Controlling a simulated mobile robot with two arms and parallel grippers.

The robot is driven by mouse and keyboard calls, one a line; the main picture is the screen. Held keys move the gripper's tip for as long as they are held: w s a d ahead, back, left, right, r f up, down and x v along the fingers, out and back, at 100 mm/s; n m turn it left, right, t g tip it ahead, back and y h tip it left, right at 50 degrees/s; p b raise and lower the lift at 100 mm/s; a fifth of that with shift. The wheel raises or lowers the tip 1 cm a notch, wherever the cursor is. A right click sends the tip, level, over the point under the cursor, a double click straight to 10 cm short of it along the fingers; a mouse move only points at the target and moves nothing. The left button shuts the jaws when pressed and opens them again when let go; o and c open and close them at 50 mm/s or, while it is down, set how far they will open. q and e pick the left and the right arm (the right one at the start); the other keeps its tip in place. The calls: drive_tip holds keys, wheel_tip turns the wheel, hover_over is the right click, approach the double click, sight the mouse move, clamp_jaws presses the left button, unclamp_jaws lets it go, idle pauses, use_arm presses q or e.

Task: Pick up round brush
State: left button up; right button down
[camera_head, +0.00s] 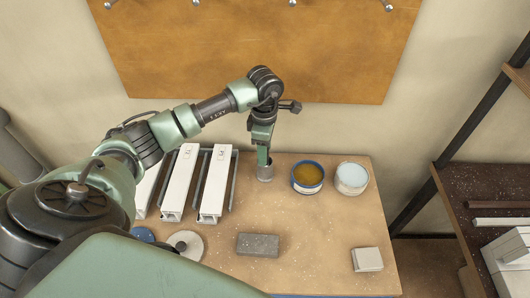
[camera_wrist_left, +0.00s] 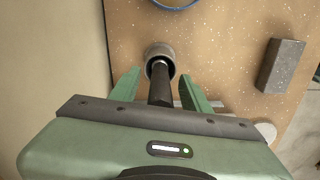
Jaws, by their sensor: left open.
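A dark round rod, which looks like the round brush (camera_wrist_left: 160,85), stands in a small grey cup (camera_wrist_left: 155,50); its lower end is hidden inside. In the head view the grey cup (camera_head: 265,174) is at the back middle of the bench, and my gripper hides the brush. My left gripper (camera_head: 264,158) points down just over the cup. In the left wrist view its green fingers (camera_wrist_left: 159,76) are open, one on each side of the brush, with gaps visible. My right gripper is not in view.
Two round tubs, one with yellowish contents (camera_head: 308,174) and one pale (camera_head: 352,176), stand right of the cup. White profiles (camera_head: 214,185) lie at left. A dark grey block (camera_head: 258,245) and a light block (camera_head: 367,259) lie in front. The bench middle is clear.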

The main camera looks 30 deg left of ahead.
use_arm(q)
drive_tip(key=shift+f, duration=0.35)
clamp_jaws()
wheel_tip(320, 180, up, 9)
drive_tip(key=b, duration=0.3)
drive_tip(key=shift+w, duration=0.1)
drive_tip(key=shift+r+b, duration=0.3)
drive_tip(key=shift+r, duration=0.25)
